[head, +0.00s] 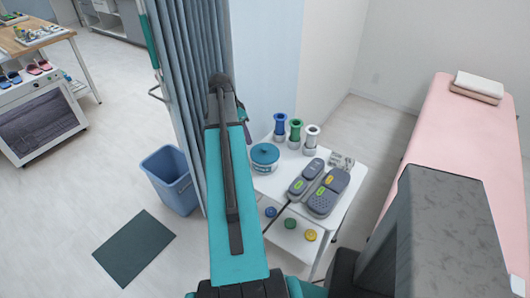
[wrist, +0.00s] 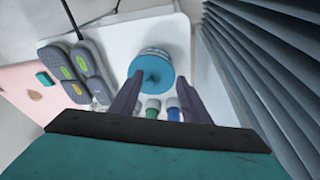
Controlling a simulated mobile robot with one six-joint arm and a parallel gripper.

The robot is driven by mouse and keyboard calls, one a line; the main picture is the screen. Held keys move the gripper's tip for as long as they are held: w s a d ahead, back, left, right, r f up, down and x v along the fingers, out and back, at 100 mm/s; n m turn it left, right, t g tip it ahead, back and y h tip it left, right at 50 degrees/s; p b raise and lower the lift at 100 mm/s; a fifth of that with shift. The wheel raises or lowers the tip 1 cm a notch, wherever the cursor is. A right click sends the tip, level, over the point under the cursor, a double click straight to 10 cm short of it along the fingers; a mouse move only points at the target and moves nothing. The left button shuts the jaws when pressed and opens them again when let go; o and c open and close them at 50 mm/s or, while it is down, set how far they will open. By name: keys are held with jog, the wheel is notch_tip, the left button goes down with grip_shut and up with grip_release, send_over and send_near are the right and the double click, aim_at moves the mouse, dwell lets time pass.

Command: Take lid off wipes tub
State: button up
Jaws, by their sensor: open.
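The wipes tub (head: 264,168) stands upright on a white cart, with its round teal lid (head: 265,153) on top. In the wrist view the lid (wrist: 152,68) shows from above, with a small darker knob in its middle, and a strip of the pale tub body (wrist: 155,50) shows beyond it. My gripper (wrist: 160,80) is open and empty, its two dark fingers apart and pointing towards the lid's near edge. I cannot tell how high the fingers are above the lid.
The white cart (head: 342,213) also holds blue, green and white-topped holders (head: 295,133) close to the tub, and grey remote-like devices (head: 328,192). A grey curtain (head: 190,90) hangs beside the cart. A blue bin (head: 170,180) and a pink bed (head: 465,130) flank it.

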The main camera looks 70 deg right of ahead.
jog(key=s+d+r+m, duration=0.1)
jog(key=s+d+r, duration=0.2)
jog(key=s+r, duration=0.1)
jog(key=shift+r+m, duration=0.15)
jog(key=shift+m, duration=0.25)
jog(key=shift+d, duration=0.1)
jog(key=p, duration=0.2)
send_over(265, 147)
jog(key=w+a, duration=0.1)
jog(key=a, duration=0.1)
jog(key=shift+w+a+f+x, duration=0.15)
jog(key=shift+w+x, duration=0.1)
jog(key=shift+x, duration=1.1)
jog(key=shift+w+a+x, duration=0.2)
jog(key=shift+w+x, duration=0.1)
jog(key=shift+x, duration=1.05)
jog(key=shift+w+a+f+x, duration=0.15)
jog(key=shift+w+x, duration=0.1)
jog(key=shift+x, duration=1.1)
jog(key=shift+p, duration=0.35)
jog(key=shift+p+x, duration=0.95)
jog(key=shift+x, duration=0.4)
jog(key=shift+p+x, duration=0.3)
jog(key=shift+x, duration=0.85)
jog(key=shift+c, duration=0.3)
grip_shut()
